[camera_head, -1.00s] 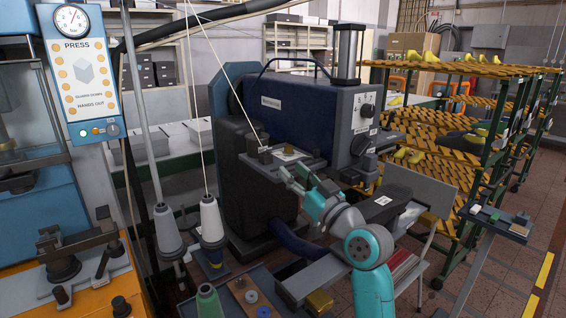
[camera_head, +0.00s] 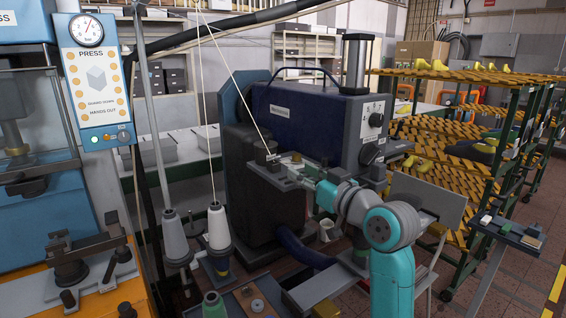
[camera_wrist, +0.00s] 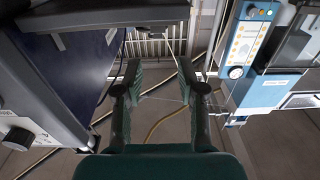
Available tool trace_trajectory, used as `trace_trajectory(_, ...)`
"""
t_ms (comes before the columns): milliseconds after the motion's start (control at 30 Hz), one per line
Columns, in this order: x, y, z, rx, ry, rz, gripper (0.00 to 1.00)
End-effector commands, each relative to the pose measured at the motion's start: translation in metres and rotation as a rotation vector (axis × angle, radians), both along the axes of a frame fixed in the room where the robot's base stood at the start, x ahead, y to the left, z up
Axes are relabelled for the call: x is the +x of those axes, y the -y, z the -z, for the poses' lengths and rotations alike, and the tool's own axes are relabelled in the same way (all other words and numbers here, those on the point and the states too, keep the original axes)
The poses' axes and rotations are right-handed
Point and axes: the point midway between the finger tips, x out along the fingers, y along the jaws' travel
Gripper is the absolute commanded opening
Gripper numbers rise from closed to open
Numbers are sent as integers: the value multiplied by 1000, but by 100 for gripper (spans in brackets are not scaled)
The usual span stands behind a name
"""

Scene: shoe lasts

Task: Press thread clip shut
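My gripper (camera_head: 292,170) is at the front of the blue machine (camera_head: 310,115), close to the small metal plate (camera_head: 272,178) that juts out from it. A pale thread (camera_head: 237,98) runs from above down to a dark block (camera_head: 265,152) on that plate. I cannot make out the thread clip itself; it may be part of that block or hidden by my gripper. In the wrist view, my gripper's two green fingers (camera_wrist: 160,75) stand well apart with nothing held between them. The machine's side fills the left of that view.
A press with a control panel (camera_head: 95,85) is further left; the panel also shows in the wrist view (camera_wrist: 245,45). A rack of yellow slatted shelves (camera_head: 460,130) and a small stand (camera_head: 508,232) are at the right.

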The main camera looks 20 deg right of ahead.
Motion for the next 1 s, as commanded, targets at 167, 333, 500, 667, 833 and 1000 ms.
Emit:
trace_trajectory(167, 5, 0, -6, -8, -47, 10, 40)
trace_trajectory(333, 25, -6, -5, -7, -48, 10, 40)
trace_trajectory(500, 53, -16, -5, -7, -47, 9, 40)
trace_trajectory(667, 79, -24, -5, -7, -46, 11, 40)
trace_trajectory(833, 96, -30, -6, -7, -44, 10, 40)
trace_trajectory(1000, 103, -32, -5, -7, -45, 11, 40)
